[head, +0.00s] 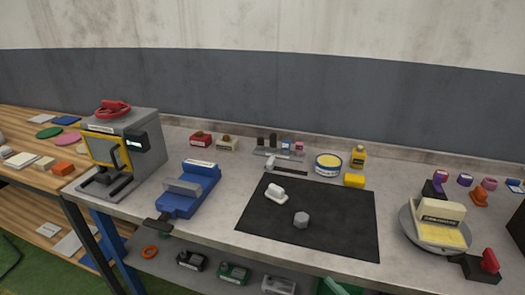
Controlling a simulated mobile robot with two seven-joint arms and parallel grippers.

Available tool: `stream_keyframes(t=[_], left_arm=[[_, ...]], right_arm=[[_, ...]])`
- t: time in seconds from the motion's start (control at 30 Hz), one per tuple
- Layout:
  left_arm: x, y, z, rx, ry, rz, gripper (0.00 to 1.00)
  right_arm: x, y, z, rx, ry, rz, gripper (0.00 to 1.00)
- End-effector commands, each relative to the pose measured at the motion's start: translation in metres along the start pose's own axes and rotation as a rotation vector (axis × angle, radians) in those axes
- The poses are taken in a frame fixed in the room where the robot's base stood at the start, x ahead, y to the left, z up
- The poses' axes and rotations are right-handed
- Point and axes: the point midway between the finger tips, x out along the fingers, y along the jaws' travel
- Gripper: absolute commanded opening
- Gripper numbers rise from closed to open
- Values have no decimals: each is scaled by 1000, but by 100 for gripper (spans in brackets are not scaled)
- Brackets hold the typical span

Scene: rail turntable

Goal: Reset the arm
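Neither of my grippers shows in the head view, and no arm of mine can be made out. A round grey turntable (412,232) stands at the right of the grey workbench, with a cream labelled block (452,216) on it. A red handle (490,261) on a dark base sits at its front right. I cannot tell which part the task calls the arm.
A black mat (345,225) holds a white piece (275,193) and a grey hexagonal piece (301,219). A blue vise (185,195) and a grey press (135,145) stand to the left. Small jars and blocks line the back. A wooden shelf (25,190) is far left.

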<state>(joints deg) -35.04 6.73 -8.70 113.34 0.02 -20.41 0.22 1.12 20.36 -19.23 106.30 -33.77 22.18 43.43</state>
Motion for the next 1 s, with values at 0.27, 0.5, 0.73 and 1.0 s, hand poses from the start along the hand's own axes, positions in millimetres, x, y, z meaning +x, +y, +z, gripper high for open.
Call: stream_keyframes(t=[0.27,0.5,0.73,1.0], left_arm=[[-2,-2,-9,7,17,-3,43],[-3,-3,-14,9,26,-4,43],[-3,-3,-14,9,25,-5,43],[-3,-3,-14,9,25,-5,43]], right_arm=[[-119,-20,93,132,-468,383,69],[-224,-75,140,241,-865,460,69],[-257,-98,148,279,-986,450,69],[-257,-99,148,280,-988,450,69]])
